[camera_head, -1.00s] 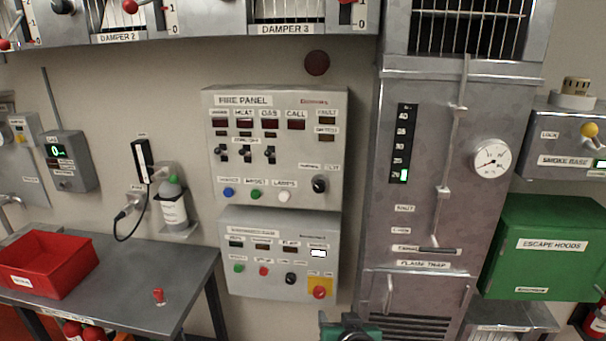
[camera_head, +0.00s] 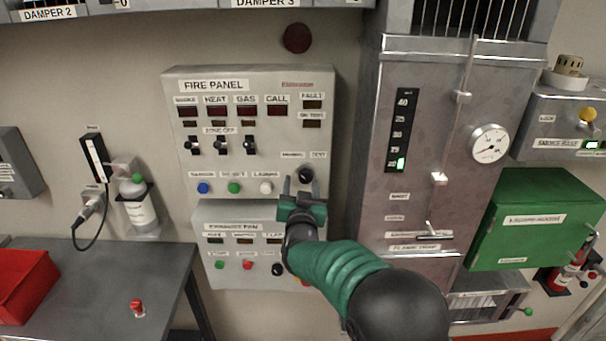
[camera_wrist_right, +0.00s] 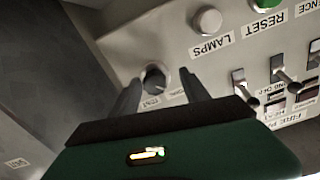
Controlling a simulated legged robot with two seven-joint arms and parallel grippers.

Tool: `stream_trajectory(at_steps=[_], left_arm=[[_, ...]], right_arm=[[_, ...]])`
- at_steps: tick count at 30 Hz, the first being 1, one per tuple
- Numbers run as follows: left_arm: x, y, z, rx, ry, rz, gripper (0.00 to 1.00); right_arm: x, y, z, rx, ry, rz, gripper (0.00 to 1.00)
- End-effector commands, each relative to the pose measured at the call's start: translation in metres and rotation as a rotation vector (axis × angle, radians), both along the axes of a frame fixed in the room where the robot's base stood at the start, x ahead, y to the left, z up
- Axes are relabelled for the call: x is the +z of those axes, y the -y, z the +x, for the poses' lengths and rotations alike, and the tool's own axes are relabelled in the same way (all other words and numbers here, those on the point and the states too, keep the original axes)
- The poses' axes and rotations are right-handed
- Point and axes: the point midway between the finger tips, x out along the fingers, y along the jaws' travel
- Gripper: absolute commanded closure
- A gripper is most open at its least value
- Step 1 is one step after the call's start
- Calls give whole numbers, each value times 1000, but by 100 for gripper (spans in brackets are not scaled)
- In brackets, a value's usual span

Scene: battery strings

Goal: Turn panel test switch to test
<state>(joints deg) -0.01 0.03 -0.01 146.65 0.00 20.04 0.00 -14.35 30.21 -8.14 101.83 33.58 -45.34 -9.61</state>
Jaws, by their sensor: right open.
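The fire panel (camera_head: 225,84) is a light grey box on the wall. Its black rotary test switch (camera_head: 306,174) sits at the panel's lower right, between a label on its left and the label "TEST" on its right. In the right wrist view the knob (camera_wrist_right: 155,77) shows upside down between the two fingers. My right gripper (camera_head: 302,184) is open in front of the knob, with a finger to either side. The wrist view also shows this gripper (camera_wrist_right: 160,92). I cannot tell whether the fingers touch the knob. My left gripper is not in view.
Three toggle switches (camera_head: 221,145) and blue, green and white buttons (camera_head: 265,188) are to the left of the knob. A lower panel (camera_head: 235,210) is partly hidden by my arm. A grey duct (camera_head: 360,120) stands right of the panel. A bench (camera_head: 165,275) is at the lower left.

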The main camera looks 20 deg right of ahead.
Motion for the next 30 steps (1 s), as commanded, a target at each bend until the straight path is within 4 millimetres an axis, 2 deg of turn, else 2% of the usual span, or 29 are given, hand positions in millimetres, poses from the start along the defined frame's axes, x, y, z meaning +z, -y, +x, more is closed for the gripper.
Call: stream_trajectory(at_steps=[3, 6, 15, 27, 30], left_arm=[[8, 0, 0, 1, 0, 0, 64], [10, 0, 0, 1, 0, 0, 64], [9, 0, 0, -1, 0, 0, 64], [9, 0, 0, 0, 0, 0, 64], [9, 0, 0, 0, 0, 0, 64]], right_arm=[[3, 12, 20, -2, 3, 3, 46], [2, 17, 30, -2, 2, 6, 46], [-1, 16, 35, -1, 1, 5, 46], [0, 15, 33, 1, 1, 5, 98], [0, 14, 33, 2, 1, 5, 100]])
